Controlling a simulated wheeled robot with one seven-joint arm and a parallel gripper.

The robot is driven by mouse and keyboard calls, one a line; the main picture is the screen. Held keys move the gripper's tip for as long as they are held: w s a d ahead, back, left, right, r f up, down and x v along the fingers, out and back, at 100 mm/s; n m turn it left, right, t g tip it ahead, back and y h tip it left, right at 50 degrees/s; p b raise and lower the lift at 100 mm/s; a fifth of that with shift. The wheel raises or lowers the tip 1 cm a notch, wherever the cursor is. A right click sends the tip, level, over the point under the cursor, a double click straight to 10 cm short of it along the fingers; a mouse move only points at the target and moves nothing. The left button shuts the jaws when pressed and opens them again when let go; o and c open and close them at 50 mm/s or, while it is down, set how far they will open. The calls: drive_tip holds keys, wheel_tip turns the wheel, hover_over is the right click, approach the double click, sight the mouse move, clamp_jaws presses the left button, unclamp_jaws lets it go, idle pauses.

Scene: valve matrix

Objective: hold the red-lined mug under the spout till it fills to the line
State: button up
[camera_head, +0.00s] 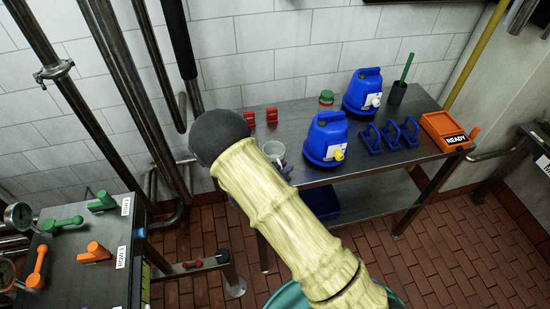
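A pale grey, cup-shaped vessel that looks like the mug (273,150) shows beside my arm at the left part of the metal table (300,91). No red line can be made out on it. A small dark part, probably my gripper (286,168), shows at its lower right. My arm hides most of it, so I cannot tell whether it grips the mug. A blue jug (322,133) with a yellow spout (339,155) stands right of the mug, apart from it. A second blue jug (368,86) with a white spout (373,100) stands farther back.
Blue holders (390,134) and an orange box marked READY (445,130) stand on the right. A valve bench (75,265) and pipes are left.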

idle(0.3)
clamp_jaws()
drive_tip(key=shift+r, duration=0.15)
wheel_tip(320, 180, up, 10)
drive_tip(key=b, duration=0.1)
idle(0.3)
idle(0.6)
